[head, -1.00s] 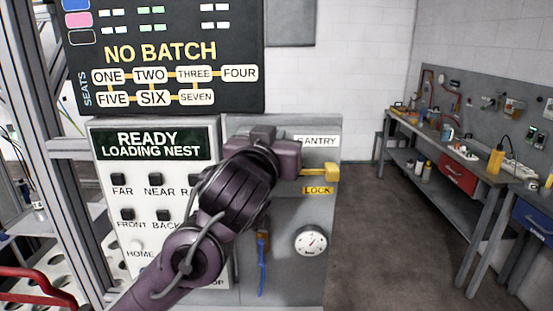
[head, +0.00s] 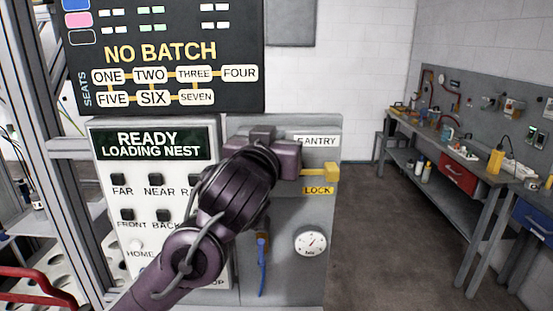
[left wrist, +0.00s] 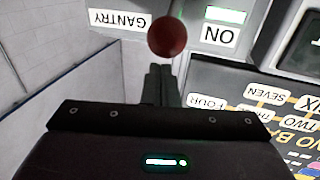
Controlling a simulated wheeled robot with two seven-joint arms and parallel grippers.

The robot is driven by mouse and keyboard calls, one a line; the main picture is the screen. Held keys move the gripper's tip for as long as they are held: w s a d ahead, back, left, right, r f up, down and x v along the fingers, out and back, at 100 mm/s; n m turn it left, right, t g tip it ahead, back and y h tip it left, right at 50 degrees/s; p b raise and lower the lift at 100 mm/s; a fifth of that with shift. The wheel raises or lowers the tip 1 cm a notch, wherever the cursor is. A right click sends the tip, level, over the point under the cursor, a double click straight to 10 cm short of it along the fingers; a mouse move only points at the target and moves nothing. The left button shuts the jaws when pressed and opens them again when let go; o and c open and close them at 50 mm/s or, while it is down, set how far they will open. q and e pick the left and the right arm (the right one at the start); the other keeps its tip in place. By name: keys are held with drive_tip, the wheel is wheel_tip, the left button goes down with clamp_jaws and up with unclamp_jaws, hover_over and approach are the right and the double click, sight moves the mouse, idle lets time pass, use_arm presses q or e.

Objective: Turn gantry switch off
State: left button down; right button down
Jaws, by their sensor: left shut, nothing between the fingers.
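The gantry switch's round red knob (left wrist: 167,37) shows in the left wrist view, which sees the panel upside down. It is beside the GANTRY label (left wrist: 120,20) and the ON label (left wrist: 219,35), which has a lit green strip next to it. My left gripper (left wrist: 160,72) is shut and empty, its fingertips at the knob's edge; I cannot tell whether they touch. In the head view my left gripper (head: 272,152) covers the switch, and only part of the GANTRY label (head: 317,141) shows. My right gripper is not in view.
A yellow handle (head: 318,172) sits above the LOCK label (head: 318,190), close to the right of my gripper. Below are a dial (head: 310,243) and a blue strap (head: 262,265). The button panel (head: 108,200) is to the left. A workbench (head: 425,150) stands beyond clear floor.

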use_arm(q)
drive_tip(key=shift+f, duration=0.15)
wheel_tip(320, 180, down, 2)
drive_tip(key=shift+f+b, duration=0.15)
drive_tip(key=shift+b, duration=1.05)
drive_tip(key=shift+s+f+b, duration=0.25)
drive_tip(key=shift+f+b, duration=0.6)
drive_tip(key=shift+w+f+b, duration=0.25)
drive_tip(key=shift+f+b, duration=0.2)
drive_tip(key=shift+f, duration=0.1)
drive_tip(key=shift+w+f+b, duration=0.25)
drive_tip(key=shift+f+b, duration=0.15)
drive_tip(key=shift+f, duration=0.1)
drive_tip(key=shift+s+f+b, duration=0.25)
drive_tip(key=shift+b, duration=0.1)
drive_tip(key=s+r+b, duration=0.1)
drive_tip(key=s+b, duration=0.3)
drive_tip(key=s, duration=0.5)
